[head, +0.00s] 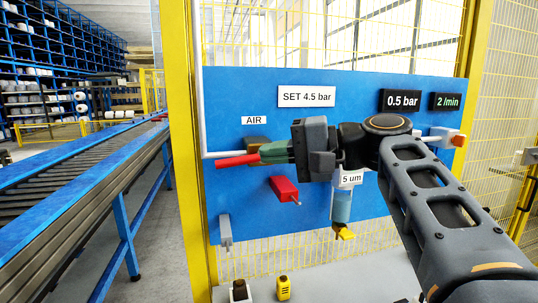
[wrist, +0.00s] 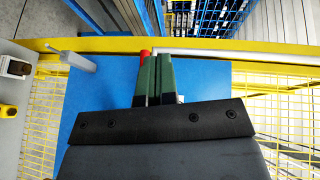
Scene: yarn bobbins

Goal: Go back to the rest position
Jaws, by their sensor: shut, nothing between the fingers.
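My gripper (head: 268,153) is in front of the blue panel (head: 380,85) in the head view, pointing left. Its green fingers are shut together with nothing seen between them. In the wrist view the fingers (wrist: 154,78) lie side by side over the blue panel. A red handle (head: 236,160) shows just past the fingertips, and its red end (wrist: 145,56) shows by the left finger in the wrist view. I cannot tell whether the fingers touch it. My arm covers part of the panel's right side.
A red block (head: 284,188) and a filter bowl (head: 342,207) with a yellow tip are below my gripper. A yellow bottle (head: 284,288) stands at the bottom. Yellow posts (head: 182,120) and mesh surround the panel. A roller conveyor (head: 75,185) runs at left.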

